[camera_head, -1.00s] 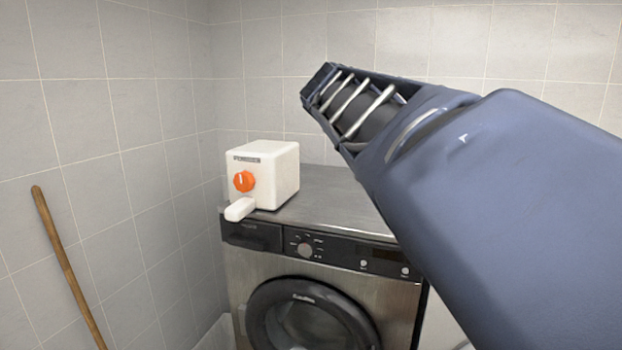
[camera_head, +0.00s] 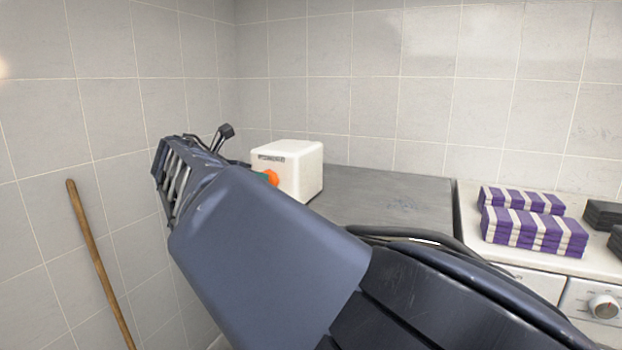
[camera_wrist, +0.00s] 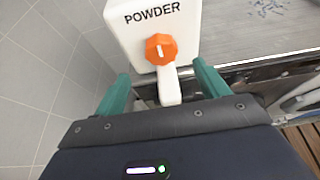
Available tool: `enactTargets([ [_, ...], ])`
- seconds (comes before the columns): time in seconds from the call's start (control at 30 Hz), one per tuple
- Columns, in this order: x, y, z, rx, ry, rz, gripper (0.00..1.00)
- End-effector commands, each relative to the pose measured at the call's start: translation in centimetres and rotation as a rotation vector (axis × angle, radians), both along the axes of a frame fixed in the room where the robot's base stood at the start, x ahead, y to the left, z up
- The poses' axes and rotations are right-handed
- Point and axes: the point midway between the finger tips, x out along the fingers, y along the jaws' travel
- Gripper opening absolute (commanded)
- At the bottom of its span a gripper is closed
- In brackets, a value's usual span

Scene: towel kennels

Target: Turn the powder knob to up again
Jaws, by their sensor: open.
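The white powder dispenser (camera_head: 300,170) stands on the metal top of the washing machine. It shows from close up in the wrist view (camera_wrist: 120,33), with the word POWDER above its orange knob (camera_wrist: 160,49). The knob's white mark looks roughly upright in that picture. A white spout (camera_wrist: 169,88) sticks out below the knob. My gripper (camera_wrist: 162,78) is open, its two teal fingers apart on either side of the spout, with the knob just beyond. In the head view my arm covers most of the gripper and part of the orange knob (camera_head: 268,177); contact cannot be told.
Folded purple-and-white striped towels (camera_head: 535,230) and dark ones (camera_head: 605,215) lie on a white machine at right. A wooden pole (camera_head: 98,258) leans at the left tiled wall.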

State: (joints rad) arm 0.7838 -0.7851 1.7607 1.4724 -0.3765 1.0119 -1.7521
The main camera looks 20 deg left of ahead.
Motion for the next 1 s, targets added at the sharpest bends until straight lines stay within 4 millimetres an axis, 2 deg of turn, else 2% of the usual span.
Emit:
enactTargets([
  [0.3, 5.2, -0.1, -2.1, 0.001, 0.000, -0.004, 0.73],
  [0.5, 7.3, -0.1, -3.0, 0.001, 0.000, -0.002, 0.73],
  [0.93, 8.1, 0.0, -3.3, 0.003, 0.000, -0.001, 0.73],
  [0.97, 8.1, 0.0, -3.3, 0.003, 0.000, -0.001, 0.71],
  [1.0, 8.1, 0.0, -3.3, 0.003, 0.000, -0.001, 0.64],
])
